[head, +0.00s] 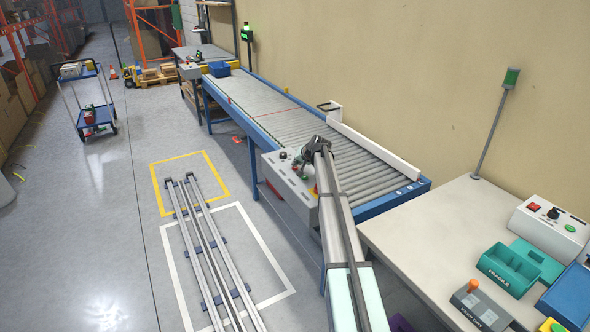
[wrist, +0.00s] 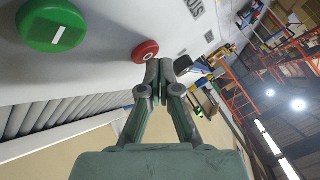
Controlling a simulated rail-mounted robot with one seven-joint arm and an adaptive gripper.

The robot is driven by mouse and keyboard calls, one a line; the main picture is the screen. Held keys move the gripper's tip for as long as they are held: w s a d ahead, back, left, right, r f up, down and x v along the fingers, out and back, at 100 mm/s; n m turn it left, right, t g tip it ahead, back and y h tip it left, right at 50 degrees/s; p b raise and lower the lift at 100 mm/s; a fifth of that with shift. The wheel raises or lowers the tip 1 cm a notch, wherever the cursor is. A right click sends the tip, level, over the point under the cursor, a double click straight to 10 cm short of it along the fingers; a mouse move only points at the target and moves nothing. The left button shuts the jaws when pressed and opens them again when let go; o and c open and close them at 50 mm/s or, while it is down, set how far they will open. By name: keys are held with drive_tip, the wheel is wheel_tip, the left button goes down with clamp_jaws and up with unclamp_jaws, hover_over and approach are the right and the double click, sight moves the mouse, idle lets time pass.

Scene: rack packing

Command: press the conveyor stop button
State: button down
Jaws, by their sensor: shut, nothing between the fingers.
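The conveyor control panel (head: 288,187) is a grey box on the near side of the roller conveyor (head: 352,163). In the wrist view, a red button (wrist: 145,51) and a larger green button (wrist: 52,25) with a white bar stand on its pale face. My gripper (head: 301,168) is over the panel in the head view. In the wrist view my gripper (wrist: 159,66) is shut and empty, with its fingertips right beside the red button, partly overlapping its edge. I cannot tell whether they touch it. My arm hides part of the panel in the head view.
A white side guard (head: 370,145) runs along the conveyor's far edge. A worktable (head: 415,226) with a teal bin (head: 509,268) and a white button box (head: 548,229) is at the right. A blue cart (head: 96,117) stands far left; much of the floor is open.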

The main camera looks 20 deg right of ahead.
sight(296, 168)
drive_tip(key=shift+f+b, duration=0.3)
drive_tip(key=shift+f, duration=0.15)
idle(0.5)
drive_tip(key=shift+r, duration=0.85)
drive_tip(key=shift+r, duration=0.1)
drive_tip(key=shift+r+p, duration=0.8)
drive_tip(key=shift+r, duration=1.6)
